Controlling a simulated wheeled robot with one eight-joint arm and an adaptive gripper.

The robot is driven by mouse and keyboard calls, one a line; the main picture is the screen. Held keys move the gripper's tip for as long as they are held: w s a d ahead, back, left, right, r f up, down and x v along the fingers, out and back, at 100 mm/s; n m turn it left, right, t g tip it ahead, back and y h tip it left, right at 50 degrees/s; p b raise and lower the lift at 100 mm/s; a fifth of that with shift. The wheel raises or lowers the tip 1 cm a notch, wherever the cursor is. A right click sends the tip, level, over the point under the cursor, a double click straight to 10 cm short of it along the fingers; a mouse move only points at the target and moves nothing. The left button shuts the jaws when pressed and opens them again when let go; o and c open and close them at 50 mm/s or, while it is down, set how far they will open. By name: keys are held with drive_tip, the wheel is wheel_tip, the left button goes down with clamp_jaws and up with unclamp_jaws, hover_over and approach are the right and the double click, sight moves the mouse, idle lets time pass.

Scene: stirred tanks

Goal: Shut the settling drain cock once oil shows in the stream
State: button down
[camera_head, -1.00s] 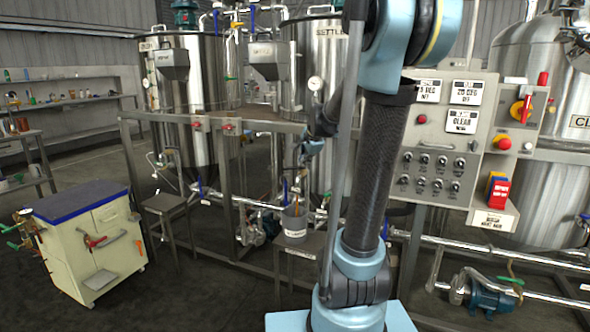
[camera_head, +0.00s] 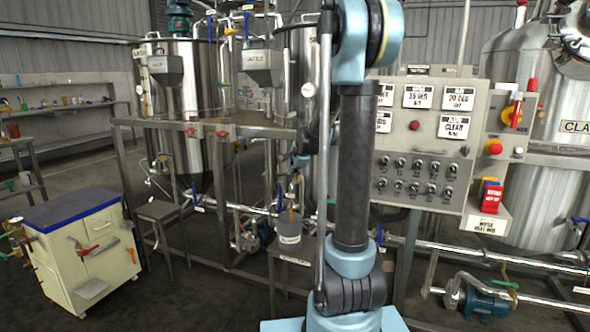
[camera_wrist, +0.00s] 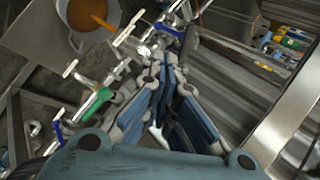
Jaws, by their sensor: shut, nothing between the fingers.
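In the wrist view my gripper (camera_wrist: 172,72) is shut and empty, its blue-padded fingers pointing toward a row of small valves. A white-handled cock (camera_wrist: 130,30) lies just left of its tips, apart from them as far as I can tell. Which cock is the settling drain, and whether it is open, I cannot tell. A grey pail (camera_wrist: 62,14) holds tan liquid with an orange streak, either stream or rod. In the head view the pail (camera_head: 289,232) stands below the steel settling tank (camera_head: 296,75), largely hidden by my arm. My gripper is hard to make out there.
A green-handled valve (camera_wrist: 98,103) lies left of my fingers, and a curved metal surface (camera_wrist: 290,120) lies to the right. In the head view a stool (camera_head: 160,212), a cream cabinet (camera_head: 85,252) and a control panel (camera_head: 425,145) flank the rack.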

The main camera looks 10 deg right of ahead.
sight(286, 174)
drive_tip(key=w+f, duration=0.2)
drive_tip(key=w, duration=0.1)
drive_tip(key=w+a+f, duration=0.1)
drive_tip(key=shift+w, duration=0.3)
drive_tip(key=shift+w+a+f, duration=0.1)
drive_tip(key=shift+w, duration=0.5)
drive_tip(key=shift+d, duration=0.2)
